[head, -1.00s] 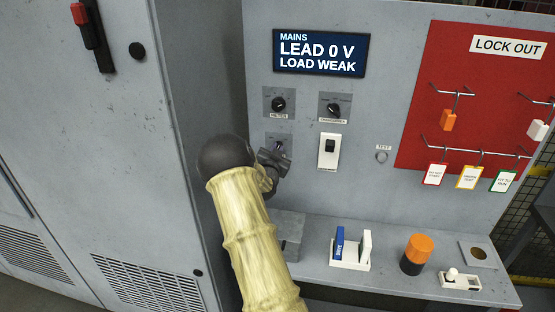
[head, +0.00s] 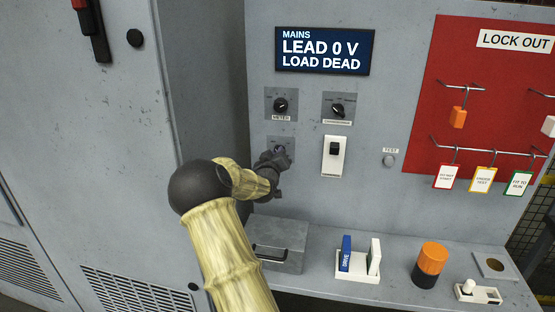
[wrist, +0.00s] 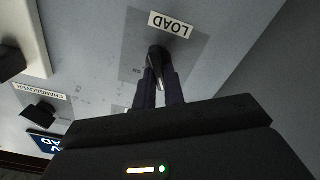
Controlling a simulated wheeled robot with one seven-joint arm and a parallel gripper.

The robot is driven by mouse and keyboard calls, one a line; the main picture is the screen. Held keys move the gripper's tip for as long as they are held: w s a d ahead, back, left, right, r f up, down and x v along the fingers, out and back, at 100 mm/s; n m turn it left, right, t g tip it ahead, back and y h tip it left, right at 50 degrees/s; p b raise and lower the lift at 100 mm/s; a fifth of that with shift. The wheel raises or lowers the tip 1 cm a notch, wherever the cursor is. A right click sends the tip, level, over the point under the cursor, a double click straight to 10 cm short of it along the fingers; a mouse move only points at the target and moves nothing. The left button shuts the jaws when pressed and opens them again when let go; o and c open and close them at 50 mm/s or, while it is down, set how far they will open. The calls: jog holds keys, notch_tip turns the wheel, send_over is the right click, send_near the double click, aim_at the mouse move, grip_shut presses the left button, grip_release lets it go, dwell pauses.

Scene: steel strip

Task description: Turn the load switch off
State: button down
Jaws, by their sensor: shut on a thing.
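The load switch (wrist: 158,58) is a small dark knob on a grey plate, under a "LOAD" label (wrist: 171,24), upside down in the wrist view. My gripper (wrist: 159,78) is shut on the knob, its two dark fingers on either side of it. In the head view my gripper (head: 279,154) is at the lower left switch plate (head: 271,143) and hides most of the knob. The display (head: 324,51) reads "MAINS", "LEAD 0 V", "LOAD DEAD".
Above are the meter knob (head: 280,105) and changeover knob (head: 337,110). A white rocker switch (head: 334,157) is just right of my gripper. A grey box (head: 279,246), a holder with blue and green-edged pieces, and an orange-black cylinder (head: 429,264) stand on the shelf below.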

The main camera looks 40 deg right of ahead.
jog(key=shift+f+n+b, duration=0.25)
jog(key=shift+n, duration=0.4)
jog(key=shift+f+n+b, duration=0.2)
jog(key=shift+f+n, duration=0.05)
jog(key=shift+n, duration=0.4)
jog(key=c, duration=1.5)
grip_release()
jog(key=shift+r, duration=0.25)
jog(key=b+v, duration=0.3)
jog(key=v, duration=1.4)
jog(key=shift+s+a, duration=0.1)
jog(key=shift+a, duration=0.1)
